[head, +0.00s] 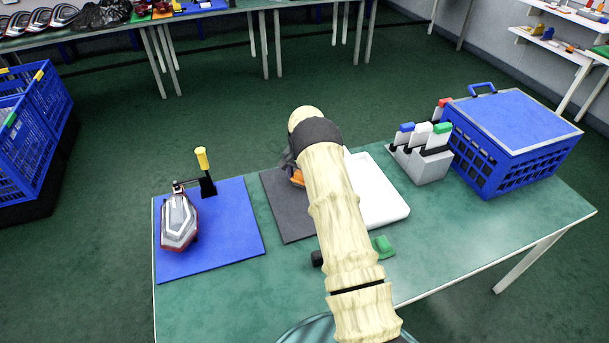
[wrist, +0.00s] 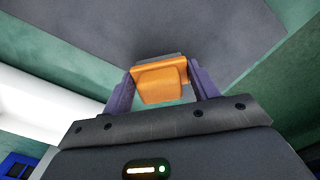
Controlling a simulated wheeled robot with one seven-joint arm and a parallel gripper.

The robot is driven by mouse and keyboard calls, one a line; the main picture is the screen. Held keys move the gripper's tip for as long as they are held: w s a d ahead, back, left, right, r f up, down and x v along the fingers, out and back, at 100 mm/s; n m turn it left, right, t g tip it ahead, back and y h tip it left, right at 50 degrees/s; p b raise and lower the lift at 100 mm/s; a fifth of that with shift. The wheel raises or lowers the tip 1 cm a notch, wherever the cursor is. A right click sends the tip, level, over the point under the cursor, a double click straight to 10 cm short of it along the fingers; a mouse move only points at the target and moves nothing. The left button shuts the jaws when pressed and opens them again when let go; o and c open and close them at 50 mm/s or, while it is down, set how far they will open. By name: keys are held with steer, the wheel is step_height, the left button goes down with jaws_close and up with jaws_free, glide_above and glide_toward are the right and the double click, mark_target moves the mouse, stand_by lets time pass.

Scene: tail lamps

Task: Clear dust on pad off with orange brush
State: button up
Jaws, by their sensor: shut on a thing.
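The orange brush (wrist: 160,80) is held between the two purple fingers of my gripper (wrist: 161,88) in the wrist view. A small part of the orange brush also shows in the head view (head: 297,178), beside my arm. The dark grey pad (head: 287,215) lies on the green table, partly hidden by my arm. It fills the upper part of the wrist view (wrist: 190,25), beyond the brush. I cannot make out dust on it. I cannot tell whether the bristles touch the pad.
A blue mat (head: 225,235) with a tail lamp (head: 179,222) and a yellow-handled clamp (head: 203,165) lies left. A white tray (head: 385,208) is right of the pad. A grey holder (head: 422,166) and blue crate (head: 490,155) stand farther right. A green object (head: 384,247) lies in front.

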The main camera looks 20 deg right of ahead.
steer(key=shift+a, duration=1.3)
steer(key=shift+a, duration=2)
steer(key=shift+a+p, duration=0.3)
steer(key=shift+a, duration=1.7)
steer(key=shift+s+f, duration=0.1)
steer(key=shift+s, duration=0.65)
